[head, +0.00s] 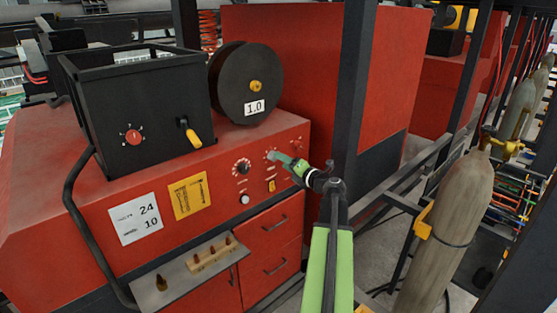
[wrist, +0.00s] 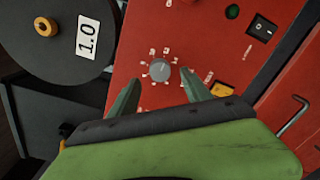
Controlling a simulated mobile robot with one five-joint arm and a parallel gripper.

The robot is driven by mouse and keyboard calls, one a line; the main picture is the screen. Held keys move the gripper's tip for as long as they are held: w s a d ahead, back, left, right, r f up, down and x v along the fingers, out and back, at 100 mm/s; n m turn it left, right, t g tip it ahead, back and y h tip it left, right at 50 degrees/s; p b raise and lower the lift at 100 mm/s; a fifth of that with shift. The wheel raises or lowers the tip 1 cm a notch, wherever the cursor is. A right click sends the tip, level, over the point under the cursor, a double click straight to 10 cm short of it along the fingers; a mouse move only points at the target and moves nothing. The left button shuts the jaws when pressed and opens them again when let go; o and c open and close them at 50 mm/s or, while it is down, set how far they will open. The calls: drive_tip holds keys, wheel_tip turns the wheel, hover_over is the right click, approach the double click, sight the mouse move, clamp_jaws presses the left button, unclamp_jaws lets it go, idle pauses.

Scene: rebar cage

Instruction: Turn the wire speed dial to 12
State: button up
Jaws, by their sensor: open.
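A small grey round dial (wrist: 160,71) with a ring of white marks sits on the red machine's front panel in the wrist view. The marks are too small to read, so its setting is unclear. My gripper (wrist: 160,78) is open, with one finger on each side of the dial in the picture; I cannot tell whether they touch it. In the head view my gripper (head: 278,157) is at the panel and largely hides this dial. A black dial (head: 243,166) with a white scale sits to its left. I cannot read which dial is labelled wire speed.
A white card (head: 137,218) reads 24 and 10, beside a yellow label (head: 188,196). A black spool (head: 245,84) marked 1.0 stands above the panel. A rocker switch (wrist: 262,29) is right of the dial. A dark post (head: 356,90) stands close to my arm.

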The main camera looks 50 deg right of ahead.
drive_tip(key=s+a, duration=0.1)
drive_tip(key=s, duration=1.2)
drive_tip(key=shift+s+a+r, duration=0.25)
drive_tip(key=shift+a+r, duration=0.05)
